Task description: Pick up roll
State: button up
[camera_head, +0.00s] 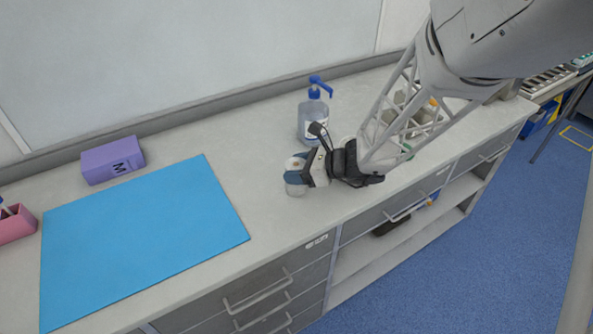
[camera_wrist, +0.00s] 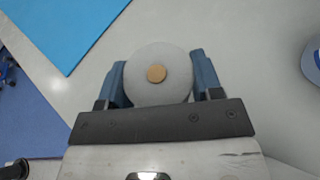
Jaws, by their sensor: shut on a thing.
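The roll (camera_wrist: 160,88) is a pale grey-white cylinder with a small tan core, seen end-on in the wrist view. My gripper (camera_wrist: 160,84) has its two blue fingers on the left and right sides of the roll and is shut on it. In the head view the roll (camera_head: 294,189) shows partly, with my gripper (camera_head: 297,173) around it near the front of the counter. The fingers hide part of the roll there. I cannot tell whether the roll touches the counter.
A clear pump bottle with a blue top (camera_head: 312,118) stands just behind my gripper. A blue mat (camera_head: 145,235) lies to the left, with a purple box (camera_head: 112,161) behind it and a pink holder (camera_head: 14,226) at the far left. The counter (camera_head: 240,165) between mat and gripper is clear.

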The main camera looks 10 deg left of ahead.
jog(key=shift+r, duration=0.55)
notch_tip(320, 180, up, 2)
jog(key=shift+r, duration=0.1)
jog(key=s+d+r, duration=0.1)
jog(key=s+d, duration=0.7)
jog(key=s, duration=0.5)
jog(key=shift+s+d+r, duration=0.15)
jog(key=shift+s, duration=0.2)
